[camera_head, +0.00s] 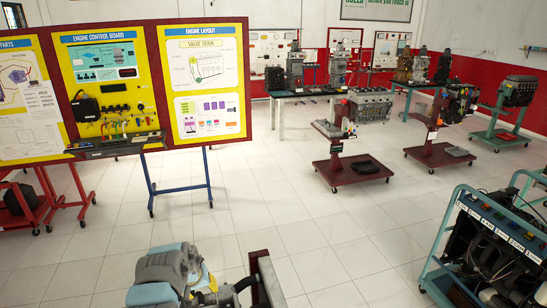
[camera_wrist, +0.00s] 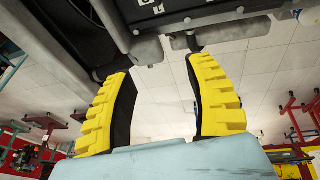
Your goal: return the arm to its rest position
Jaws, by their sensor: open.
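My gripper (camera_wrist: 160,72) shows in the wrist view with its two yellow, black-padded fingers spread wide. The gap between them is empty, and pale tiles show through it. A dark grey machine part (camera_wrist: 190,18) with white markings crosses the top of that view, just beyond the fingertips; I cannot tell whether anything touches it. In the head view my grey and light blue arm is folded at the bottom centre. A patch of yellow shows beside it, but the fingers cannot be made out there.
A dark red stand post (camera_head: 265,278) rises close right of my arm. A blue-framed trainer cart (camera_head: 490,250) stands at lower right. Yellow display boards (camera_head: 210,85) stand at left. Engine stands (camera_head: 352,172) stand farther back. The tiled floor (camera_head: 300,225) between them is clear.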

